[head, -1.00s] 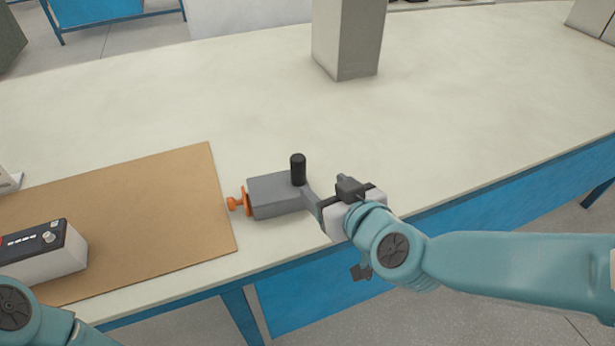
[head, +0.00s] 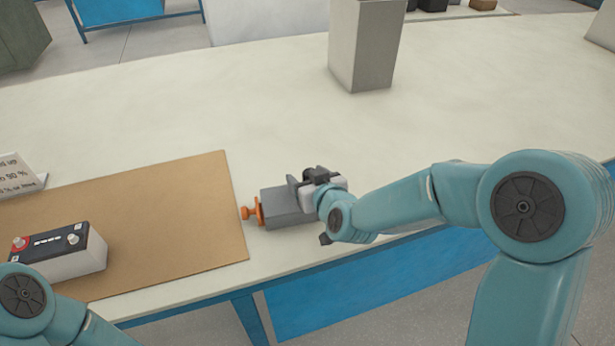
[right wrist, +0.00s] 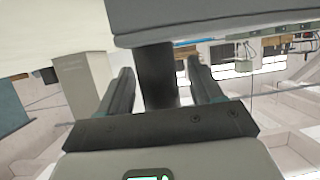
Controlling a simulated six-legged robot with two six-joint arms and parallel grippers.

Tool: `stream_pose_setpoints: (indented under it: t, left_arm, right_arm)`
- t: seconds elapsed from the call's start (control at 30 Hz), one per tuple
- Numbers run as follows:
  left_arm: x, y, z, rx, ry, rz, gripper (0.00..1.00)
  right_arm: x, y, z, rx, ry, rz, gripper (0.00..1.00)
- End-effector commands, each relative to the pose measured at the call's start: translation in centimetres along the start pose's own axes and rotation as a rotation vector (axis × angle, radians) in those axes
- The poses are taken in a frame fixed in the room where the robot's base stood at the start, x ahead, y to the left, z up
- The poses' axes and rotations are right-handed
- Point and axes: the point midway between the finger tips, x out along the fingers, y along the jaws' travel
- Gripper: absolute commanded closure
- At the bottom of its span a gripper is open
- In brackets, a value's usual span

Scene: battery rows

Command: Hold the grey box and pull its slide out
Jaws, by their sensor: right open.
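The grey box (head: 281,207) lies on the table near its front edge. Its slide end, an orange plate with an orange knob (head: 246,213), points left, towards the brown mat. My right gripper (head: 304,181) is at the right end of the box. In the right wrist view, the box's black upright handle (right wrist: 156,75) stands between my two open fingers, with gaps showing on both sides. The grey box (right wrist: 220,20) fills the top of that view. In the head view the gripper hides the handle. My left gripper is out of view; only part of that arm shows at lower left.
A brown mat (head: 180,240) covers the table left of the box. A black and white battery (head: 75,262) stands on it. A grey square post (head: 362,75) stands behind the box. The table (head: 230,105) between is clear.

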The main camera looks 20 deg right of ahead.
Motion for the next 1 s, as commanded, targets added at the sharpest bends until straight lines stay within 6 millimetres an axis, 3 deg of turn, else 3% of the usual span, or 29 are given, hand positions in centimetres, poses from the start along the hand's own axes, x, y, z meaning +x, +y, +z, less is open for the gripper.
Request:
stream_pose_setpoints:
  t: [0.27,0.5,1.0]
  left_arm:
    - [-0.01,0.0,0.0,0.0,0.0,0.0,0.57]
    - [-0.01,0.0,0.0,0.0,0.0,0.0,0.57]
    - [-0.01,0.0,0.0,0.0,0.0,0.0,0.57]
  right_arm:
    - [0.21,0.01,0.02,0.0,-0.001,0.0,0.35]
    - [0.19,0.01,0.02,0.0,-0.001,0.0,1.0]
    - [0.17,0.0,0.01,0.0,-0.001,0.0,1.0]
